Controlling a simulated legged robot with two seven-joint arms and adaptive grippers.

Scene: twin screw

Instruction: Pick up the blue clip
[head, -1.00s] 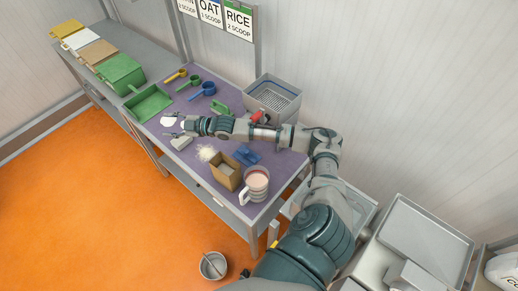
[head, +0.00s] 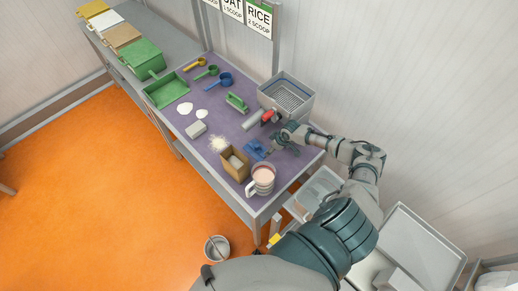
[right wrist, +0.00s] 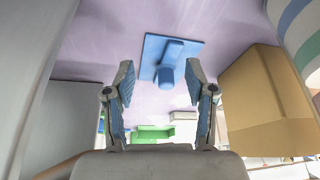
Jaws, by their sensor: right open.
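The blue clip (head: 254,149) lies on the purple table mat, between the cardboard box and my right gripper in the head view. In the right wrist view the blue clip (right wrist: 152,47) shows as a flat blue plate with a raised block, ahead of and between my fingers. My right gripper (right wrist: 160,76) is open and empty, its two blue-padded fingers apart on either side. In the head view my right gripper (head: 273,149) is just right of the clip, its tips partly hard to make out. My left gripper is not in view.
A cardboard box (head: 234,163) and a striped mug (head: 262,180) stand close to the clip. A grey sieve bin (head: 287,97) with a red-handled part stands behind.

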